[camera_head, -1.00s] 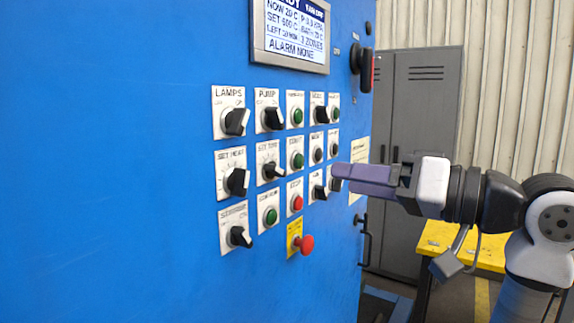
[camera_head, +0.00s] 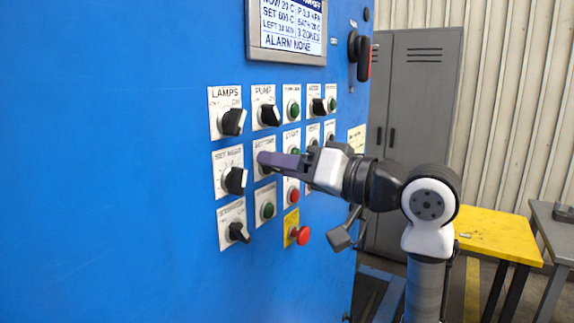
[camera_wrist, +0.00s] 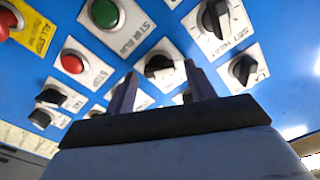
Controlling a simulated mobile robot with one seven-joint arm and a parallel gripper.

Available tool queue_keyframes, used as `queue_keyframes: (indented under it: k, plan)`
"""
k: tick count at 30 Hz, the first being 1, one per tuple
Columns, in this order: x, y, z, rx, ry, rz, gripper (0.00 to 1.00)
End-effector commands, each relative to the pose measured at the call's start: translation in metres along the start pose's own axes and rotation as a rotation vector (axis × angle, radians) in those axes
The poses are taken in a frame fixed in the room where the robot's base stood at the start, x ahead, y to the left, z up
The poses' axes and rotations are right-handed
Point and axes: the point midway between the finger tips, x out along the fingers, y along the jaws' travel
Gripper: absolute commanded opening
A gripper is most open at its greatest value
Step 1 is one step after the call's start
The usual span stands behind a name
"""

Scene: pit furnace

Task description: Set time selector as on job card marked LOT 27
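The time selector is a black knob on a white plate (camera_head: 264,171) in the middle row of the blue panel. My gripper's purple fingers cover most of it in the head view. In the wrist view the black knob (camera_wrist: 158,66) shows beyond and between the two fingers. My gripper (camera_head: 268,160) is at the panel, and in the wrist view its fingers (camera_wrist: 160,80) stand apart with nothing clearly clamped. Contact with the knob cannot be told. A pale card (camera_head: 357,138) is at the panel's right edge; its writing is unreadable.
The SET HEAT knob (camera_head: 235,180) is just left of my gripper. A green button (camera_head: 268,210) and red stop button (camera_head: 293,196) are close below. A red mushroom button (camera_head: 302,236) sticks out lower. A display (camera_head: 288,30) is above. A yellow table (camera_head: 490,232) stands right.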

Motion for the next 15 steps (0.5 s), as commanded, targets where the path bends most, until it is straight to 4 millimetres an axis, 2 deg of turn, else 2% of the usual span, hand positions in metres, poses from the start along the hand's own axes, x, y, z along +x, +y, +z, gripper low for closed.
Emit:
queue_keyframes:
  k: [1,9,15]
  plan:
    - [-0.0001,-0.0001,0.0,0.0,0.0,0.0,0.47]
    - [-0.0003,-0.0001,-0.0001,0.0,0.0,0.0,0.12]
    - [-0.0004,-0.0002,-0.0005,0.014,0.0,0.0,0.12]
